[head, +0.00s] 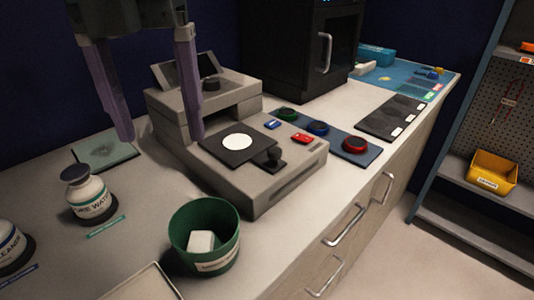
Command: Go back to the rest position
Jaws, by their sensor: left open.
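My left gripper (160,138) hangs in from the top left of the head view. Its two purple fingers point down and stand wide apart, with nothing between them. They appear in front of the left side of a grey boxy machine (262,185) on the counter. I cannot tell how far above the counter the fingertips are. My right gripper is not in view.
A white-labelled bottle (92,198) and a green bin (205,235) with a white block inside stand on the counter (125,255). A black cabinet (298,60) stands behind. A yellow bin (492,172) sits on the right shelf. Floor shows at lower right.

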